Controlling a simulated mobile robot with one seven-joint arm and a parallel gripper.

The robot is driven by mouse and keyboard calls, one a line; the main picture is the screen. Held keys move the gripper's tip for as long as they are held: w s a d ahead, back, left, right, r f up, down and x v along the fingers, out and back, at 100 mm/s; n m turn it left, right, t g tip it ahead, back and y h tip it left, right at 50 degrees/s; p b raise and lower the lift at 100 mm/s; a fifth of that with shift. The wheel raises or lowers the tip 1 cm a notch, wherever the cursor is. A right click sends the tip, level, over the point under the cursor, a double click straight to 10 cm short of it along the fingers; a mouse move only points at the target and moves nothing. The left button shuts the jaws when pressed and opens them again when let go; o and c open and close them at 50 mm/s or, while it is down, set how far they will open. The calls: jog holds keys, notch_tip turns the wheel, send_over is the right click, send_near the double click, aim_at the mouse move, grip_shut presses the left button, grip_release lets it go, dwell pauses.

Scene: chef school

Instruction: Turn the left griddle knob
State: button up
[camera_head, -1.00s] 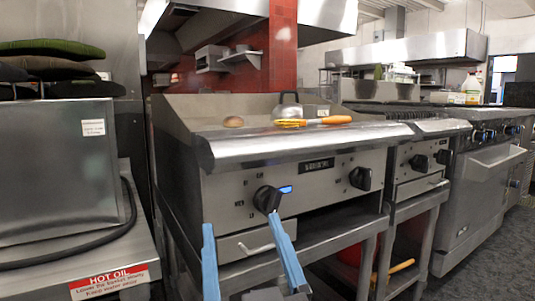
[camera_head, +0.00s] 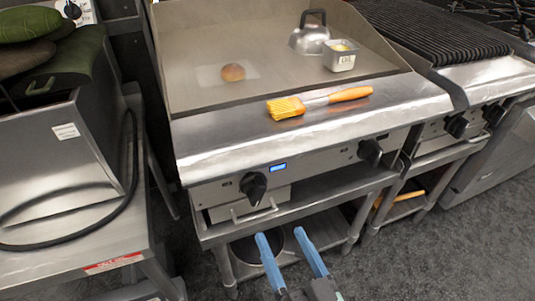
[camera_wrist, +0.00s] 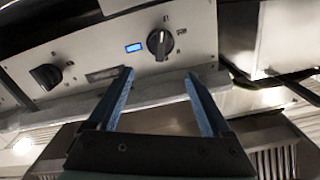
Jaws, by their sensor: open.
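The griddle (camera_head: 215,95) has a front panel with two black knobs. The left griddle knob (camera_head: 253,185) sits just left of a lit blue display (camera_head: 278,168). The right griddle knob (camera_head: 370,152) is farther along the panel. My gripper (camera_head: 281,234) is open and empty, low in the head view, its blue fingers pointing toward the panel. The wrist view is turned over: the left knob (camera_wrist: 159,42) shows beside the blue display, beyond and roughly between the open fingertips (camera_wrist: 158,75), apart from them. The right knob (camera_wrist: 46,76) is at the left there.
A basting brush (camera_head: 320,101), a bun (camera_head: 233,72), a metal dome (camera_head: 309,38) and a small tin (camera_head: 340,56) are on the griddle. A handle (camera_head: 254,211) juts out below the left knob. A steel table (camera_head: 70,250) stands left, a ribbed grill (camera_head: 420,40) right.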

aim_at(262, 194)
jog(key=x, duration=1.2)
jog(key=shift+w+a+p, duration=0.15)
jog(key=shift+w+p, duration=0.2)
jog(key=shift+w, duration=0.05)
jog(key=shift+c, duration=0.3)
jog(key=c, duration=1)
